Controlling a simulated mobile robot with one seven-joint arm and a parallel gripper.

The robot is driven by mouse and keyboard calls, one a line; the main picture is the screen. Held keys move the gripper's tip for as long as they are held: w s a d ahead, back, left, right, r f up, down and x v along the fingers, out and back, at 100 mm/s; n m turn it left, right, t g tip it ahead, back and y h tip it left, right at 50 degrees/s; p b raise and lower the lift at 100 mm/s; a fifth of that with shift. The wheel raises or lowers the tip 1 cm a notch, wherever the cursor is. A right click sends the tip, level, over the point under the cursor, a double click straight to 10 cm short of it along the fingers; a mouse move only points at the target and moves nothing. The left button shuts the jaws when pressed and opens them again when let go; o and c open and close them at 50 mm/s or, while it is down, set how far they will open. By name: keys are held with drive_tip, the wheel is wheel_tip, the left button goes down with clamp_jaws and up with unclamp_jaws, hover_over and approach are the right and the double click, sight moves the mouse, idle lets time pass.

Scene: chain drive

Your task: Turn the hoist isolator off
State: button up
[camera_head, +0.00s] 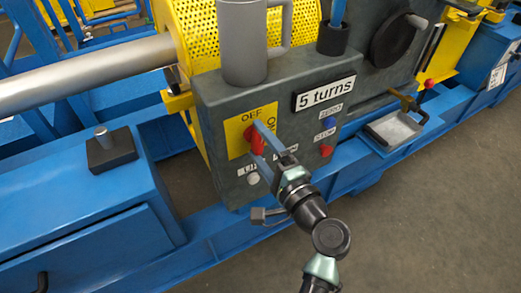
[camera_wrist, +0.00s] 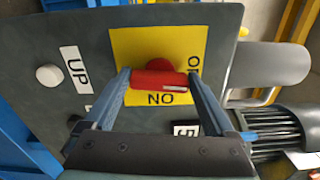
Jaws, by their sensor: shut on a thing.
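The hoist isolator is a red handle (camera_head: 256,138) on a yellow plate (camera_head: 236,136) marked OFF at the top and ON at the right in the head view. In the wrist view the red handle (camera_wrist: 158,80) lies lengthwise between the two fingers of my gripper (camera_wrist: 160,88). Its white-marked end is on the side of the OFF lettering, and ON is below it. My gripper (camera_head: 262,136) is shut on the handle in the head view, and its fingers hide part of the handle and plate.
The dark control box (camera_head: 215,110) also carries a "5 turns" sign (camera_head: 324,93), a white button (camera_head: 253,179), a blue button (camera_head: 329,124) and a red button (camera_head: 326,150). A grey mug (camera_head: 243,45) stands on top. A small metal tray (camera_head: 394,130) sits to the right.

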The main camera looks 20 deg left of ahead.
drive_tip(key=shift+f+n+b, duration=0.15)
drive_tip(key=shift+n+b, duration=0.25)
drive_tip(key=shift+n, duration=0.2)
drive_tip(key=o, duration=1.1)
drive_tip(key=shift+c, duration=0.2)
drive_tip(key=p+v, duration=0.2)
drive_tip(key=v, duration=1.1)
